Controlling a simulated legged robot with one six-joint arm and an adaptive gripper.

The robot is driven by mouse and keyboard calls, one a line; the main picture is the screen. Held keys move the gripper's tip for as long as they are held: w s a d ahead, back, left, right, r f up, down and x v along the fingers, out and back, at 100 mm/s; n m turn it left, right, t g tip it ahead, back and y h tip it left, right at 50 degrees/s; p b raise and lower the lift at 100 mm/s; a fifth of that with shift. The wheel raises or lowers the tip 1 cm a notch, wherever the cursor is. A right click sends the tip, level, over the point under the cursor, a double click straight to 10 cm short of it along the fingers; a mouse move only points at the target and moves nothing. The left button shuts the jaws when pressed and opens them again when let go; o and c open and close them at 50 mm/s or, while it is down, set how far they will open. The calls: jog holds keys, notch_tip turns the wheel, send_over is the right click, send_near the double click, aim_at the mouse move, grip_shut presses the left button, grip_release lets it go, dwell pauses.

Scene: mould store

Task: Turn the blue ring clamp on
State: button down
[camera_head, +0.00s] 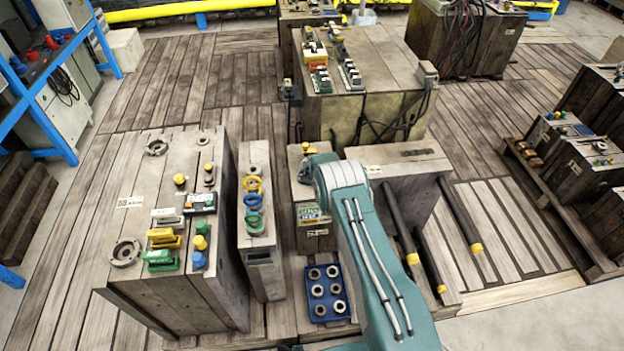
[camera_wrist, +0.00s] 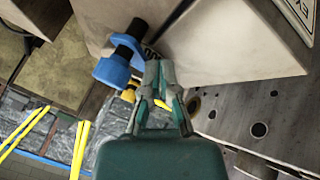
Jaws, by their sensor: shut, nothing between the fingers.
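In the wrist view, the blue ring clamp (camera_wrist: 112,71) is around a dark post (camera_wrist: 129,43), with the yellow clamp (camera_wrist: 129,95) partly hidden behind. My gripper (camera_wrist: 160,66) is shut and empty, its fingertips just right of the blue clamp; I cannot tell whether they touch it. In the head view my teal arm shows, but the fingers are hidden.
The narrow block (camera_head: 264,266) stands beside a wide block (camera_head: 184,294) with several coloured clamps. A blue tray (camera_head: 317,318) of metal rings lies to the right. In the wrist view, a large grey block face (camera_wrist: 225,45) is close beside my fingers.

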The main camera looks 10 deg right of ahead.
jog(key=shift+w+d+m+h, duration=0.2)
jog(key=shift+w+m+h, duration=0.4)
jog(key=shift+m, duration=0.5)
jog(key=shift+m+g, duration=0.3)
jog(key=shift+w, duration=0.1)
jog(key=shift+d, duration=0.15)
